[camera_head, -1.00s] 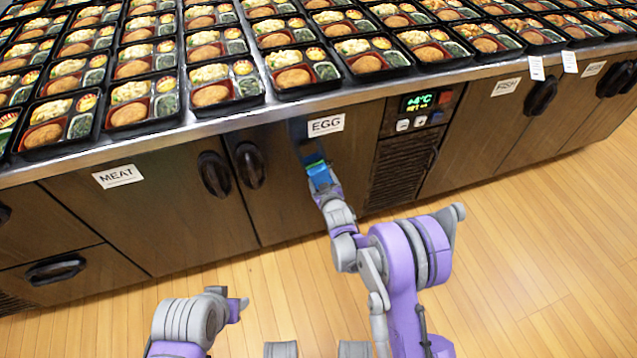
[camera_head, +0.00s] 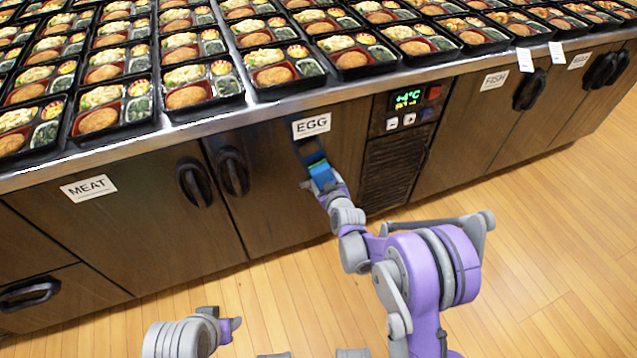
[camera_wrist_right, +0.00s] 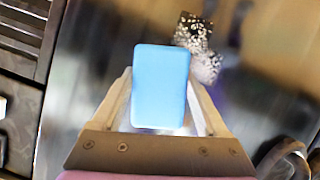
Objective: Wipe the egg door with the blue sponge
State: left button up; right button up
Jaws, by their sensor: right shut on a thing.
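The egg door (camera_head: 275,190) is a dark wood cabinet door with a white EGG label (camera_head: 311,125) near its top right. My right gripper (camera_head: 322,185) is shut on the blue sponge (camera_head: 322,174) just below that label, at or very close to the door face; contact cannot be told. In the right wrist view the sponge (camera_wrist_right: 160,87) sits between the two fingers. A speckled dark and white patch (camera_wrist_right: 195,35) shows on the door beyond the sponge.
Bento trays (camera_head: 285,70) cover the counter above. The egg door's black handle (camera_head: 232,172) is left of the sponge, beside the meat door's handle (camera_head: 193,182). A vent (camera_head: 390,170) and temperature panel (camera_head: 408,105) are to the right. The wooden floor (camera_head: 540,270) is clear.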

jog(key=shift+w+d, duration=0.25)
jog(key=shift+d, duration=0.65)
jog(key=shift+w+d, duration=0.25)
jog(key=shift+d, duration=0.6)
jog(key=s+d, duration=0.1)
jog(key=s, duration=0.4)
jog(key=shift+s+d, duration=0.4)
jog(key=shift+s, duration=0.1)
jog(key=s, duration=0.1)
jog(key=s+d, duration=0.1)
jog(key=shift+s, duration=0.35)
jog(key=shift+f, duration=0.1)
